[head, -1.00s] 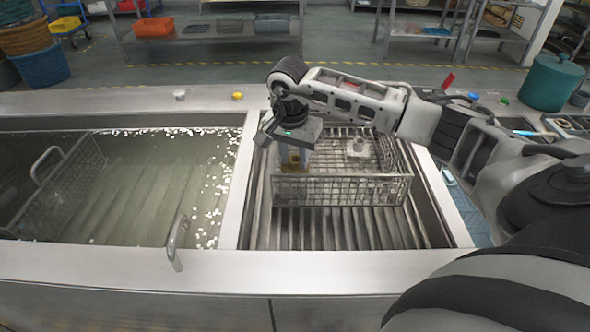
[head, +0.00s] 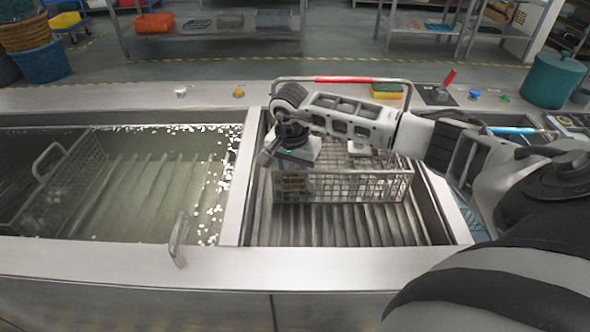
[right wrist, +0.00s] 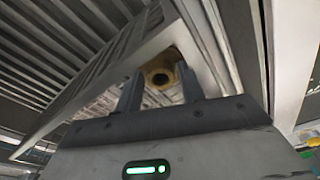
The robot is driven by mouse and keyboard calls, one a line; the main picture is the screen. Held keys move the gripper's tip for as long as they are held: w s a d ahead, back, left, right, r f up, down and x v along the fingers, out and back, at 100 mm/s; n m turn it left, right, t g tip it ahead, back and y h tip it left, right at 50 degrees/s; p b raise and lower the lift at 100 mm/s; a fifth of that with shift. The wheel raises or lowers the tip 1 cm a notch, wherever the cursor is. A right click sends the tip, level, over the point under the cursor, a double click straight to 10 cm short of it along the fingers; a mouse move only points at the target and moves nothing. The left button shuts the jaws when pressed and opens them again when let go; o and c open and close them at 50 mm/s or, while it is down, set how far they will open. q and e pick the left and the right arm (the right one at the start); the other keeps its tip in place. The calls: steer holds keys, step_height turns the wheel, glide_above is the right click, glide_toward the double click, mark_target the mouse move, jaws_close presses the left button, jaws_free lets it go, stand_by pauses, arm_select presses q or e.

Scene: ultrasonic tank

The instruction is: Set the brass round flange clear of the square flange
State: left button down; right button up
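The brass round flange (right wrist: 160,75) sits between the two fingers of my right gripper (right wrist: 160,92) in the right wrist view, its round bore facing the camera. The fingers appear shut on it. In the head view my right gripper (head: 292,170) is down inside the left part of the wire basket (head: 345,187), and the brass shows dimly through the front mesh. Whether the flange touches the basket floor is hidden. A pale grey metal piece (head: 359,148), likely the square flange, lies to the right in the basket, partly covered by my forearm. My left gripper is not in view.
The basket stands in the ribbed right-hand basin, its red-gripped handle (head: 345,79) at the back. The left tank (head: 140,190) holds liquid and another wire basket (head: 75,175). A yellow-green sponge (head: 386,90) and control knobs lie on the back ledge.

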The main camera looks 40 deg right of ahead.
step_height(320, 180, up, 12)
steer(key=a+b, duration=0.1)
steer(key=shift+s+a, duration=0.15)
steer(key=shift+s, duration=0.2)
steer(key=shift+r, duration=0.1)
stand_by(0.5)
